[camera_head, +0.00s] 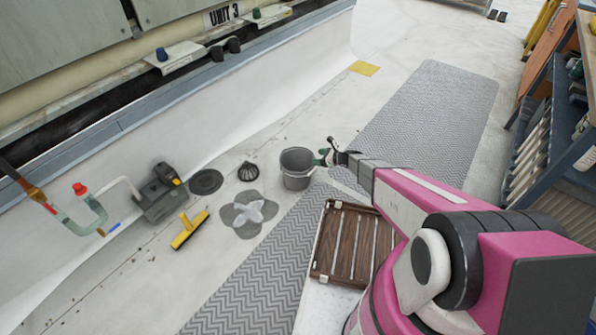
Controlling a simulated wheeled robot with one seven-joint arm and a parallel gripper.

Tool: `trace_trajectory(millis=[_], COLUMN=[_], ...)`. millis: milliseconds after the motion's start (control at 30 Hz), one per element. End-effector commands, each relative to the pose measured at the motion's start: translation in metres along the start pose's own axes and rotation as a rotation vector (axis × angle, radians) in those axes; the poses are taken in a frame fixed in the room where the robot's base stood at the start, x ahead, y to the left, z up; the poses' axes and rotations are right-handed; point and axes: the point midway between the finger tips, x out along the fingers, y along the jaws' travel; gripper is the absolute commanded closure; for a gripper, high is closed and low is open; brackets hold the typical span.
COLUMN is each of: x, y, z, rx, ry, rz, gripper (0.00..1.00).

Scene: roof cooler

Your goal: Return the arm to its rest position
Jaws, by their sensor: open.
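My arm is pink and comes in from the lower right, reaching up and left across the picture. My gripper (328,154) is at its far end, close to the right rim of a grey bucket (296,180). It looks small and dark from here. Its fingers are apart, and I see nothing held between them. A green patch shows at the gripper; I cannot tell what it is. Whether the gripper touches the bucket rim is not clear.
A slatted brown tray (322,262) lies beneath my arm. Grey patterned mats (432,115) cover part of the white roof. A yellow-headed brush (188,230), a drain cover (206,181), a dark strainer (247,171) and a pump (160,192) lie left. A blue shelf (540,110) stands right.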

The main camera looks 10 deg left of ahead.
Motion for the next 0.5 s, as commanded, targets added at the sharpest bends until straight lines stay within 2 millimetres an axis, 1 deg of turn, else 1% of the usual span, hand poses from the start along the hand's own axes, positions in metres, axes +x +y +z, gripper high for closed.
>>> trace_trajectory(millis=[33,133,500], x=[-0.0056,-0.0099,-0.0107], y=[0.0005,0.0004,0.0001], z=[0.0004,0.0002,-0.0001], rx=[0.000,0.000,0.000], ry=[0.000,0.000,0.000], rz=[0.000,0.001,0.001], gripper=[0.28,0.28,0.28])
